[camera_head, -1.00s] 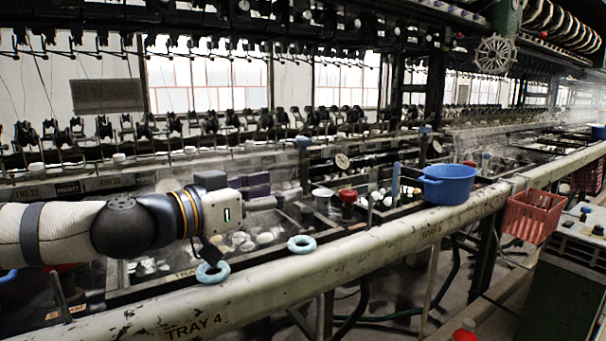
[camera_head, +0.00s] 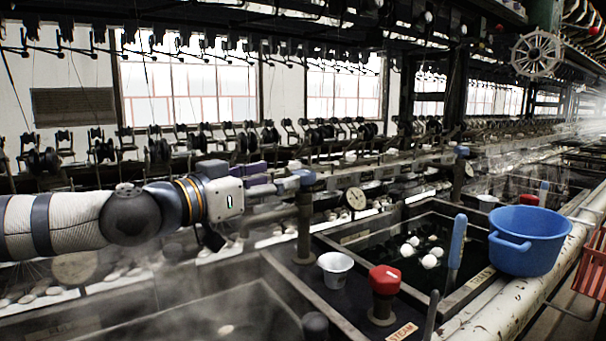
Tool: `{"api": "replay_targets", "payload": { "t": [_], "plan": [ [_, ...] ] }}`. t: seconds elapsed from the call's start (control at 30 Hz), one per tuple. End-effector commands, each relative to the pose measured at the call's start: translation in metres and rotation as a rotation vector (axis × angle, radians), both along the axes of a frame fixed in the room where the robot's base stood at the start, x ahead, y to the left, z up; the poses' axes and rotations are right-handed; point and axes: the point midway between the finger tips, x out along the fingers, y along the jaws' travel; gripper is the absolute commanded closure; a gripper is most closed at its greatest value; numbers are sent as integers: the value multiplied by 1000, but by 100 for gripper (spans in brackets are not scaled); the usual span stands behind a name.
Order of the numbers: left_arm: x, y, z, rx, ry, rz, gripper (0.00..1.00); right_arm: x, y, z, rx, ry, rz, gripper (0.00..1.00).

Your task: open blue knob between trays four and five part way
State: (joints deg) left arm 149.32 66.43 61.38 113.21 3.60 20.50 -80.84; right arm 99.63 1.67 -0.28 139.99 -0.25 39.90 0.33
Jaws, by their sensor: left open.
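The blue knob (camera_head: 303,181) sits on top of a dark upright post (camera_head: 304,230) in the middle of the camera_head view, at the divider between two water trays. My left arm comes in from the left at about the height of the knob. My left gripper (camera_head: 275,182) is open, with its purple-grey fingers pointing right, and its tips appear close to the knob. I cannot tell whether they touch it. The near tray (camera_head: 275,268) is at lower left, and the tray beyond (camera_head: 345,238) holds several white cocoons. My right gripper is not in view.
A red knob (camera_head: 384,280) by a STEAM label (camera_head: 402,332) and a white cup (camera_head: 335,268) stand on the divider. A blue-handled tool (camera_head: 457,242) stands upright near a blue basin (camera_head: 528,243). A dial gauge (camera_head: 355,198) is behind. Steam hangs over the near tray.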

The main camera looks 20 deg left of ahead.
Motion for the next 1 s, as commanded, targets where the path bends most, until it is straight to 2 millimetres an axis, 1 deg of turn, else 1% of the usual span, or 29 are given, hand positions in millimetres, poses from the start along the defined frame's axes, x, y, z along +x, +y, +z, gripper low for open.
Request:
{"api": "replay_targets", "payload": {
  "t": [0.03, 0.1, 0.2, 0.3, 0.43, 0.67, 0.7, 0.73, 0.77, 0.8, 0.87, 0.9, 1.0],
  "plan": [
    [14, -7, -8, 1, 8, -1, 43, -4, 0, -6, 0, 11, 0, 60],
    [31, -14, -7, 1, 7, -2, 43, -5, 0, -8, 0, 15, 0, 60],
    [52, -22, -5, 0, 5, 0, 43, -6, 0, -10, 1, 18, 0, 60],
    [67, -28, -3, -1, 4, 0, 43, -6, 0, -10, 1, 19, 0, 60],
    [77, -33, -2, -1, 3, 0, 43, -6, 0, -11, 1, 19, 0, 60],
    [78, -33, -1, -1, 2, 0, 43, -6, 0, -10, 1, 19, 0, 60],
    [78, -33, -1, -1, 1, 0, 45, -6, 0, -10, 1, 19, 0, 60],
    [78, -33, -1, -1, 1, 0, 52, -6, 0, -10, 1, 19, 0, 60],
    [78, -33, -1, -1, 1, 0, 59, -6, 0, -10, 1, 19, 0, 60],
    [78, -33, -1, -1, 1, 0, 68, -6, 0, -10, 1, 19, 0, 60],
    [78, -33, -1, -1, 1, 0, 82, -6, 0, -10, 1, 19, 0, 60],
    [78, -33, -1, -1, 1, 0, 91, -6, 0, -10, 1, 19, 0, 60],
    [78, -33, -1, -1, 1, 0, 92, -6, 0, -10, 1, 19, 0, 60]
  ]
}}
